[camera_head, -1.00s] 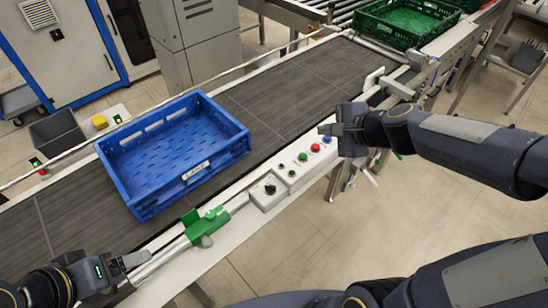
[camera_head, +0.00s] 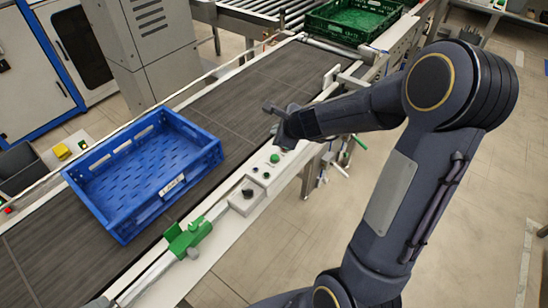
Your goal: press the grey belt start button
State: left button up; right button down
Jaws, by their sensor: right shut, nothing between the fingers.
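The white control panel (camera_head: 262,182) runs along the near edge of the belt. My right gripper (camera_head: 271,118) is shut and empty, above the far end of the panel and the belt edge. It and its wrist hide the red and blue buttons seen earlier. I cannot make out contact with any button. My left gripper is not clearly visible.
A blue crate (camera_head: 195,163) sits on the dark belt (camera_head: 240,108). A box with a black knob (camera_head: 247,194) and a green clamp (camera_head: 188,240) lie along the near rail. A green crate (camera_head: 335,30) stands at the far end. The floor at right is open.

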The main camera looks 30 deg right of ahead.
aim_at(277, 159)
notch_tip(277, 159, down, 8)
jog(key=b, duration=0.7)
dwell(1.7)
jog(key=shift+f+b, duration=0.4)
jog(key=shift+b, duration=0.05)
